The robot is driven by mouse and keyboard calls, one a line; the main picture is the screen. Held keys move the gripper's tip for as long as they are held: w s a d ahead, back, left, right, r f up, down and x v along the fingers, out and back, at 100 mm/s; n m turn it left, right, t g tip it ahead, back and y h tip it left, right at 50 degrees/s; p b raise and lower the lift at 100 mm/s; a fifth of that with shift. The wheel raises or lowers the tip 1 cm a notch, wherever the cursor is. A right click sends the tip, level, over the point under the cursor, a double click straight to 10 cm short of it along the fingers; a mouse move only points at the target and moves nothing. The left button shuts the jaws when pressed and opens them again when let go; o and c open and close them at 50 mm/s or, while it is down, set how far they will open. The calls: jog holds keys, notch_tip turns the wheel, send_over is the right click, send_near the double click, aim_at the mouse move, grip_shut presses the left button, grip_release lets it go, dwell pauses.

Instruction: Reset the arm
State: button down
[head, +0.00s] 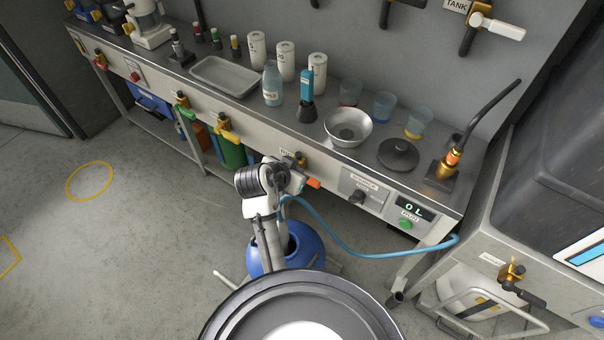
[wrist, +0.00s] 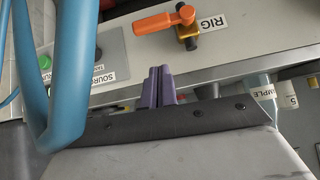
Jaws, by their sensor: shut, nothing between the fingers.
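My arm (head: 262,190) is folded low in front of the bench's front panel in the head view. My gripper (wrist: 158,86) shows in the wrist view as two purple fingers pressed together, with nothing between them. The fingers point towards the bench front, apart from the valve with the orange handle (wrist: 164,20) and the RIG label. That orange handle also shows in the head view (head: 313,183), just right of my arm. In the head view the fingers are hidden behind the arm.
A blue hose (head: 345,248) runs from near my arm to the bench's right end; it crosses close in the wrist view (wrist: 58,75). A blue round vessel (head: 300,250) stands under the arm. The bench top holds a metal bowl (head: 348,127), beakers and bottles. Floor at left is clear.

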jog(key=shift+v, duration=1.85)
jog(key=shift+r, duration=0.1)
jog(key=shift+w, duration=0.1)
